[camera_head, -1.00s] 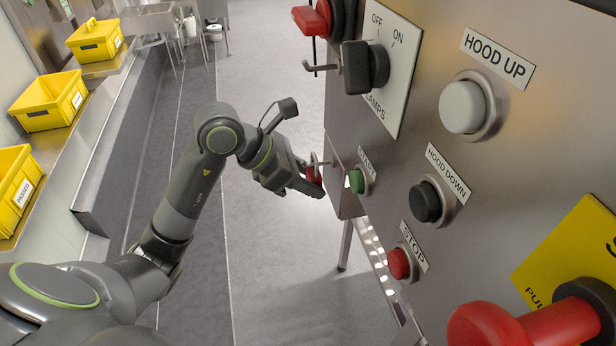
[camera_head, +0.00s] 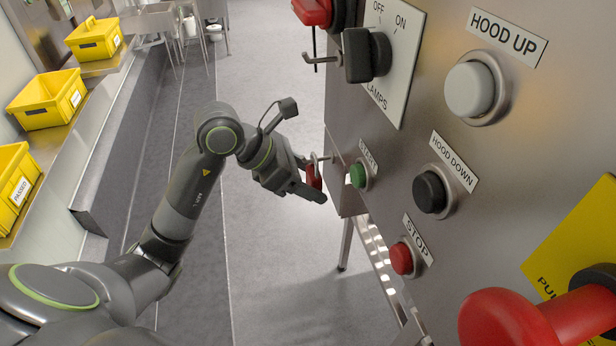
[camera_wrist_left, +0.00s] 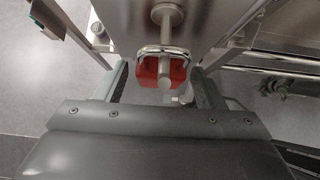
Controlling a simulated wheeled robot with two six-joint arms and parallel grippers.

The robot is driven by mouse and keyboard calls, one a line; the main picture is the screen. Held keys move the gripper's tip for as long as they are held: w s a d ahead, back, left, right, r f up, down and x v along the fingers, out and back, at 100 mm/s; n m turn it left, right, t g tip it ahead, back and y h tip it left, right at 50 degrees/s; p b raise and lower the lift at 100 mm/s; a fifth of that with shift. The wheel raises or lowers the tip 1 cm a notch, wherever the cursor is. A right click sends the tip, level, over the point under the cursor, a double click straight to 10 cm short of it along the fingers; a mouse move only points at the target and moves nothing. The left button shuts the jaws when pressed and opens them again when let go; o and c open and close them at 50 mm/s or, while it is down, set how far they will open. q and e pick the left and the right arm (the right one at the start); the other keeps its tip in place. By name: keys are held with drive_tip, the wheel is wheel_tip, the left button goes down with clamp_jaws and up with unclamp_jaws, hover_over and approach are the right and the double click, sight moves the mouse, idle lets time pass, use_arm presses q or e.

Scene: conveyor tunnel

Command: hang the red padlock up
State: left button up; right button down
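The red padlock (camera_head: 314,177) is at a short peg (camera_head: 323,158) on the panel's near-left edge, beside the green start button. In the left wrist view its red body (camera_wrist_left: 148,73) is under its metal shackle (camera_wrist_left: 162,50), and the peg (camera_wrist_left: 168,22) appears to run through the shackle, so it seems to hang there. My left gripper (camera_head: 310,180) is around the padlock body with fingers spread. In the left wrist view a small gap shows between the body and each finger. My right gripper is out of view.
The panel carries a lamps switch (camera_head: 367,55), a hood up button (camera_head: 470,90), a hood down button (camera_head: 430,192), a red stop button (camera_head: 401,258) and a big red knob (camera_head: 500,325). Another hook (camera_head: 318,57) sticks out higher up. Yellow crates (camera_head: 48,98) stand at left; the floor between is clear.

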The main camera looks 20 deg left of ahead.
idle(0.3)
use_arm(q)
drive_tip(key=shift+b+v, duration=1.65)
drive_tip(key=shift+v, duration=6.95)
drive_tip(key=shift+s+a, duration=0.1)
